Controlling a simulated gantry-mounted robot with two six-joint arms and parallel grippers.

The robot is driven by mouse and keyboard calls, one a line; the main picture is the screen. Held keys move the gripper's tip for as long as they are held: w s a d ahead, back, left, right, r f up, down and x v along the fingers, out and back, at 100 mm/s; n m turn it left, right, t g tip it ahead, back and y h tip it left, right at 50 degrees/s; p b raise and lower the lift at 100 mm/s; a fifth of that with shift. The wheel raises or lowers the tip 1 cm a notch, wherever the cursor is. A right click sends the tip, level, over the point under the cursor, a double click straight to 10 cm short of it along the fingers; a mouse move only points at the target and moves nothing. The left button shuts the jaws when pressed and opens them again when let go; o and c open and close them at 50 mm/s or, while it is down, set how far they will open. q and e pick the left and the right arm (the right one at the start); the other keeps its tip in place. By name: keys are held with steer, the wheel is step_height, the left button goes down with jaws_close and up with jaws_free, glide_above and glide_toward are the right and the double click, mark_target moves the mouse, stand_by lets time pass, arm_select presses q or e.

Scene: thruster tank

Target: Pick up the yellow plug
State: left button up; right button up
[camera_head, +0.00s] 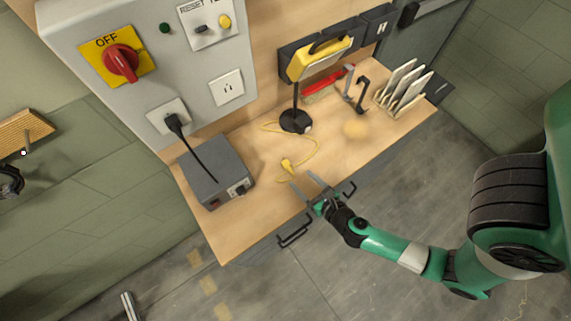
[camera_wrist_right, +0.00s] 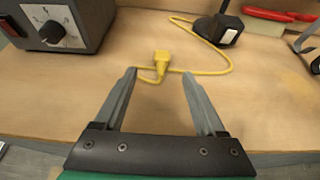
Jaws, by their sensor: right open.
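The yellow plug (camera_head: 287,164) lies on the wooden workbench with a yellow cord looping back from it toward the black lamp base. In the right wrist view the plug (camera_wrist_right: 161,60) lies beyond the fingertips, roughly centred between them. My right gripper (camera_head: 305,178) is open and empty at the bench's front side, its two fingers pointing at the plug. In the right wrist view the gripper (camera_wrist_right: 160,73) has its fingers spread wide, apart from the plug. My left gripper is not in view.
A grey box with a dial (camera_head: 216,172) stands left of the plug. The lamp base (camera_head: 295,121) stands behind it. A slotted rack (camera_head: 402,93) and metal hooks are at the right. Drawer handles (camera_head: 295,232) stick out from the bench front. Bare wood surrounds the plug.

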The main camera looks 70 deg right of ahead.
mark_target(287, 165)
steer(key=x, duration=0.5)
steer(key=shift+w+d+f, duration=0.1)
steer(key=shift+w+d, duration=0.15)
steer(key=shift+w, duration=0.1)
steer(key=x, duration=0.5)
steer(key=shift+s+d+f+b, duration=0.1)
steer(key=shift+d+f+b, duration=0.1)
steer(key=shift+b, duration=0.15)
steer(key=shift+c, duration=0.3)
jaws_close()
